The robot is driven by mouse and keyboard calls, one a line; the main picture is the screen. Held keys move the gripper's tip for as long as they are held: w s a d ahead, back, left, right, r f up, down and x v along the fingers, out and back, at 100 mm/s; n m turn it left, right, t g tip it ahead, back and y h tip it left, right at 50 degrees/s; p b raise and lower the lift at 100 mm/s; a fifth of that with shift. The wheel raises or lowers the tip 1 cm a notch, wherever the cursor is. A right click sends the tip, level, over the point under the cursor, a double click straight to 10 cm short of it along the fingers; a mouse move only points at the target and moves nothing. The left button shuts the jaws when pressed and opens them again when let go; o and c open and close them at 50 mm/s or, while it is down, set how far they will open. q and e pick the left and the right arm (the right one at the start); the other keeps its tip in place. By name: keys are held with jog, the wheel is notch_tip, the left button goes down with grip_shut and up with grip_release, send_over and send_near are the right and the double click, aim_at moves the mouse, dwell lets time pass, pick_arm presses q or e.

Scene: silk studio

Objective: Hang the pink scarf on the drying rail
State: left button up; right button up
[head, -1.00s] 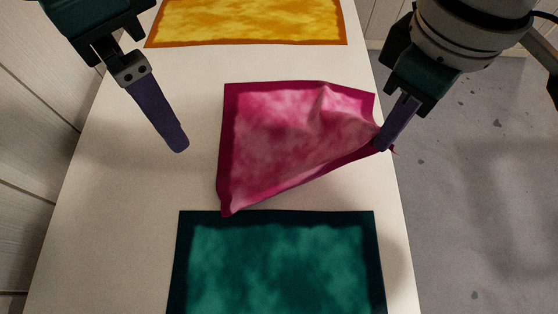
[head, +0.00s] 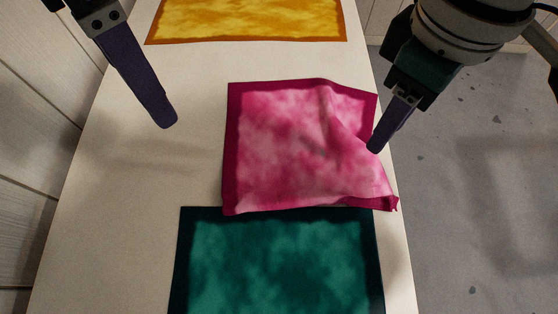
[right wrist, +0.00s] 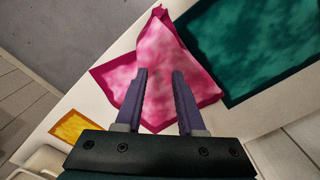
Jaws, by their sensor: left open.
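The pink scarf (head: 275,145) with its dark magenta border lies on the white table, mostly spread out. A fold runs down its right side, and its near right corner is bunched at the table's right edge. My right gripper (head: 375,148) is over the scarf's right side; in the right wrist view (right wrist: 160,82) its fingers are apart with nothing clamped between them, and the scarf (right wrist: 162,48) lies beyond them. My left gripper (head: 166,122) is open and empty, left of the scarf above bare table. The drying rail is not in view.
A teal cloth (head: 280,265) lies at the near end, its far edge touching or slightly under the scarf. A yellow cloth (head: 245,18) lies at the far end. The table (head: 110,200) is bare on the left. Floor (head: 480,200) shows beyond its right edge.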

jog(key=shift+o, duration=0.4)
jog(key=o, duration=0.9)
notch_tip(320, 180, up, 6)
jog(key=p, duration=0.6)
jog(key=shift+f+p, duration=0.25)
jog(key=shift+p, duration=0.15)
jog(key=shift+r, duration=0.1)
notch_tip(320, 180, up, 10)
jog(key=shift+f+p, duration=0.1)
jog(key=shift+p, duration=0.65)
